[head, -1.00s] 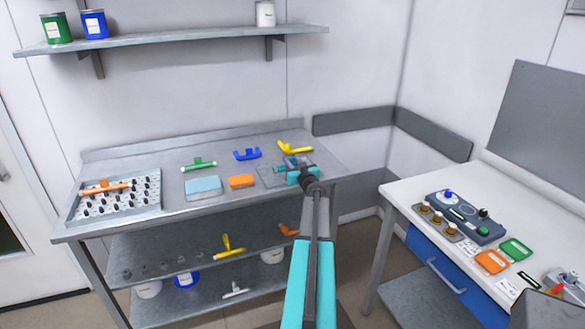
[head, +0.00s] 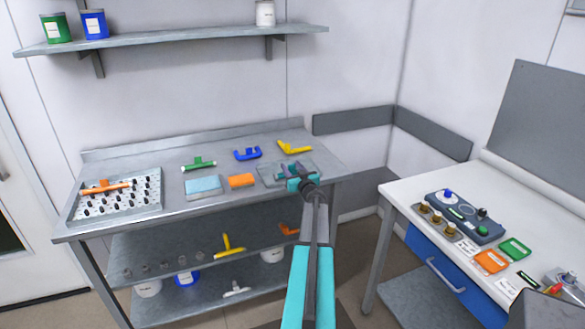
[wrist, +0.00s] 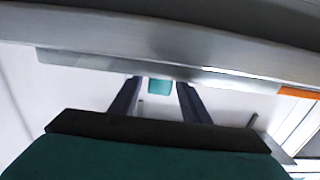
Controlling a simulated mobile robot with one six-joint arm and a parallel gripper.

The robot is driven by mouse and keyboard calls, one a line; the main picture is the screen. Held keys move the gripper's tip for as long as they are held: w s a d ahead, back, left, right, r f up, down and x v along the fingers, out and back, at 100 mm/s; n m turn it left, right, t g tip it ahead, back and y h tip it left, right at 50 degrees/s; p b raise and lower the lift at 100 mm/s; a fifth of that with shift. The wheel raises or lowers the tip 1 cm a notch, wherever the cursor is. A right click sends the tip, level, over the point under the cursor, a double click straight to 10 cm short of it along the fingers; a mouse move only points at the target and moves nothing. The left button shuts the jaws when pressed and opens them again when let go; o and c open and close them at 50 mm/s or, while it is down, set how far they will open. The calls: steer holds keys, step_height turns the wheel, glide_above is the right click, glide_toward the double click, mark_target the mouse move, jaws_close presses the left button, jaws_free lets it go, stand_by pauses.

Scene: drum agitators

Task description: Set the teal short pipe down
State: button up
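The teal short pipe (wrist: 160,87) shows in the wrist view as a small teal piece between my gripper's two dark fingers. A narrow gap shows on each side of it, so my gripper (wrist: 159,84) looks open around it. In the head view my gripper (head: 290,172) is low over a flat grey tray (head: 268,181) at the right end of the steel bench. There the fingers and my teal wrist hide most of the pipe. I cannot tell exactly how the pipe rests.
On the bench (head: 155,219) lie an orange block (head: 241,181), a light blue block (head: 203,187), a green part (head: 198,164), a blue bracket (head: 247,154) and a yellow part (head: 294,148). A pegged tray (head: 115,207) stands at the left. A white table (head: 400,191) stands right.

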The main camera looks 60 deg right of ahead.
steer(key=shift+r, duration=0.15)
steer(key=b+v, duration=0.2)
steer(key=v, duration=1)
stand_by(0.6)
stand_by(0.8)
